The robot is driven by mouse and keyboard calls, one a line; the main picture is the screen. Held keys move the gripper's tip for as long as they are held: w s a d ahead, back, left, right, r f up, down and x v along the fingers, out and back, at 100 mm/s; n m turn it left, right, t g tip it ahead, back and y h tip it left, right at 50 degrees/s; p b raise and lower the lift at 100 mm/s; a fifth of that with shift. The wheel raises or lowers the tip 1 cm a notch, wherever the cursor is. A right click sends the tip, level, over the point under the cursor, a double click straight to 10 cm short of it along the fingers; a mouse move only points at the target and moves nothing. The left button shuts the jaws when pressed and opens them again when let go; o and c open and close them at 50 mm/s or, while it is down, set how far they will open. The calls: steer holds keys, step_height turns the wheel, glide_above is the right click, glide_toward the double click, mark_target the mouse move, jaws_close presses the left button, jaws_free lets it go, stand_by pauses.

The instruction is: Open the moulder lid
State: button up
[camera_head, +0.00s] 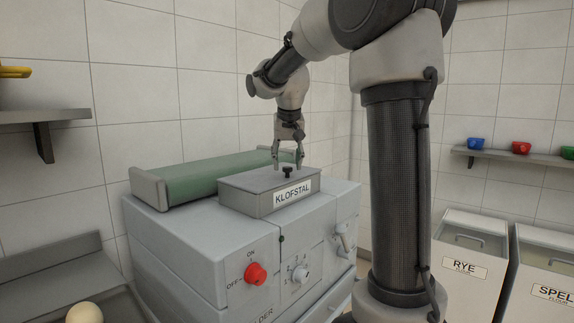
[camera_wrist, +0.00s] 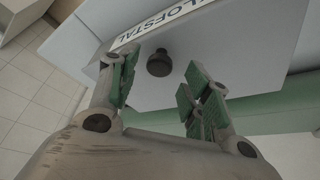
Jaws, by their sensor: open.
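The moulder (camera_head: 195,245) is a pale grey machine in the head view. Its lid (camera_head: 240,190) is a grey box on top with a "KLOFSTAL" label, and it looks shut. A small black knob (camera_head: 287,171) stands on the lid; it also shows in the wrist view (camera_wrist: 160,63), between and just beyond the fingertips. My gripper (camera_head: 287,160) points down above the lid, close to the knob. In the wrist view its green-padded fingers (camera_wrist: 160,88) are apart with nothing between them. Whether a finger touches the lid cannot be told.
A green belt (camera_head: 215,175) lies behind the lid. A red switch (camera_head: 256,274) and a dial (camera_head: 300,273) are on the moulder's front. Flour bins (camera_head: 466,265) stand at right, below a shelf with bowls (camera_head: 520,148). A dough ball (camera_head: 85,313) lies at lower left.

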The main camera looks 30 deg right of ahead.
steer(key=shift+x, duration=0.9)
jaws_close()
steer(key=shift+r, duration=0.15)
